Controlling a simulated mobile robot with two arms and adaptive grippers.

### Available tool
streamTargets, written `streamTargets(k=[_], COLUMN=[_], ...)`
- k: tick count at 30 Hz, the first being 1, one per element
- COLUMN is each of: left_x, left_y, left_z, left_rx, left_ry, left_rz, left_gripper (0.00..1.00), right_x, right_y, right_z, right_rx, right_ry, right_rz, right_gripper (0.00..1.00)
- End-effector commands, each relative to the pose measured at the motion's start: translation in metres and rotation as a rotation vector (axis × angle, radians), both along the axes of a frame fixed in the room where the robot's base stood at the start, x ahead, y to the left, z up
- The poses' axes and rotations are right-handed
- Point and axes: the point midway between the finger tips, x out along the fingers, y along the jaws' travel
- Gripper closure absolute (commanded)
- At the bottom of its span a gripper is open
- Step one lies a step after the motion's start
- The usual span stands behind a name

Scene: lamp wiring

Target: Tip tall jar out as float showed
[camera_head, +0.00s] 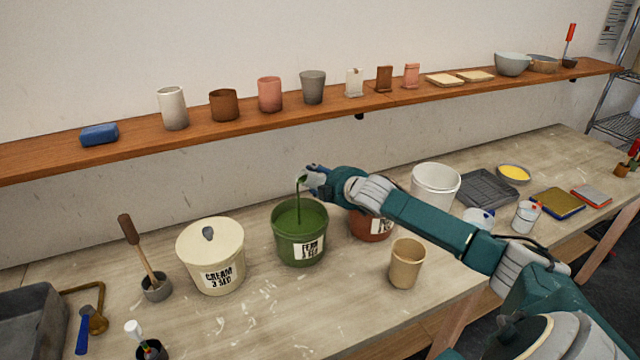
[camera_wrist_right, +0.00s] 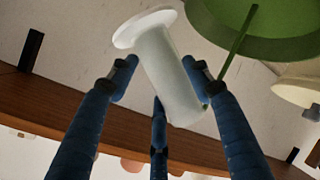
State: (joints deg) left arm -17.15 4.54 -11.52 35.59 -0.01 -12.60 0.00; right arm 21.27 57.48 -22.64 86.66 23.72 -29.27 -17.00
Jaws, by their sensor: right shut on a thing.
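My right gripper (camera_head: 316,180) is shut on a pale tall jar (camera_wrist_right: 166,75) with a wide flanged end. In the head view the gripper is above the back of a green bucket (camera_head: 285,245), and the fingers hide much of the jar. The jar is tipped. A thin green stream (camera_head: 298,203) runs from it down into the green liquid in the bucket. The right wrist view also shows the fingers around the jar, the stream (camera_wrist_right: 238,48) and the green bucket (camera_wrist_right: 222,12). My left gripper is not in view.
A lidded cream bucket (camera_head: 211,262) stands left of the green one. A reddish bucket (camera_head: 371,229) is partly behind my right arm. A tan cup (camera_head: 406,263) stands in front. A wall shelf (camera_head: 340,115) with cups runs behind. Front bench left of the cup is fairly clear.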

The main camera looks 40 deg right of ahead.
Motion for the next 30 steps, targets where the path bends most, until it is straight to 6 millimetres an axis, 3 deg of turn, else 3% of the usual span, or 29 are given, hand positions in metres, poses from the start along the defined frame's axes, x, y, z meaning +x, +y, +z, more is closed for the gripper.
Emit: streamTargets(k=[30], left_x=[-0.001], left_y=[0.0], left_z=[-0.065], left_rx=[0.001], left_ry=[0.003], left_rz=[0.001], left_gripper=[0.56], right_x=[0.0], right_y=[0.003], right_z=[-0.015], right_rx=[-0.329], right_ry=[-0.015], right_rz=[0.001], right_gripper=[0.86])
